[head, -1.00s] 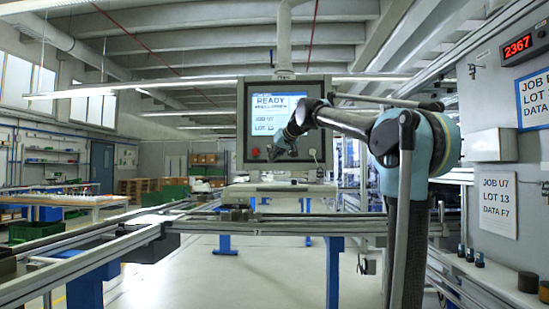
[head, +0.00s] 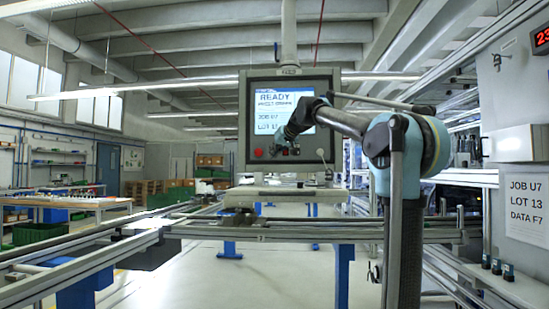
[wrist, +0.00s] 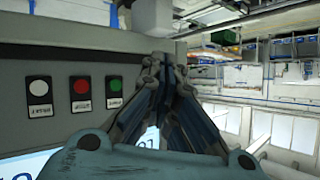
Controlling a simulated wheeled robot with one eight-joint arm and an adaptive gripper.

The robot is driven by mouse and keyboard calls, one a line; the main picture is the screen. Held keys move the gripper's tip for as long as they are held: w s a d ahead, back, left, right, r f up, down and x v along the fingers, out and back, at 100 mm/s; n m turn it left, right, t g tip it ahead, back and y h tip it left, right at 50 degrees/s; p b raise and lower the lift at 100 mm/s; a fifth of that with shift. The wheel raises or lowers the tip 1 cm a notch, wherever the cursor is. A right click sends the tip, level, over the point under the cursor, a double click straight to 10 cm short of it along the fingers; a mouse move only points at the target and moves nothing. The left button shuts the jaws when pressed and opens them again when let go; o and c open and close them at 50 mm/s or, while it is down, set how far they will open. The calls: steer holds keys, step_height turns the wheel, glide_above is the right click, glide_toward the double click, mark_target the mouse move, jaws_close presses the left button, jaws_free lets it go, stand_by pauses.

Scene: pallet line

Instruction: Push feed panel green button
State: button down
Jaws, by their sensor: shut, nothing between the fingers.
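The feed panel (head: 241,125) is a grey box with a lit screen (head: 265,97) reading READY, JOB U7 and LOT 13. In the wrist view the panel (wrist: 60,55) appears upside down, with a row of white (wrist: 39,88), red (wrist: 80,87) and green (wrist: 114,86) buttons on black plates. My gripper (wrist: 160,65) is shut and empty, its fingertips beside the green button, to its right in that view. In the head view my gripper (head: 282,141) is in front of the panel's lower part and hides the green button. I cannot tell whether the fingertips touch the panel.
A red round knob (head: 258,153) sits at the panel's lower left. Metal conveyor rails (head: 330,229) cross in front of me below the panel. A wall sheet (head: 524,203) and a shelf with small dark items (head: 496,266) are on the right. Open floor lies beyond the rails.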

steer(key=w, duration=0.8)
steer(key=shift+w+d, duration=0.2)
steer(key=shift+w, duration=0.15)
steer(key=shift+w, duration=0.1)
stand_by(1.2)
steer(key=shift+w, duration=0.2)
steer(key=shift+w+r, duration=0.1)
steer(key=shift+w, duration=0.4)
stand_by(0.9)
stand_by(0.4)
steer(key=shift+s, duration=0.9)
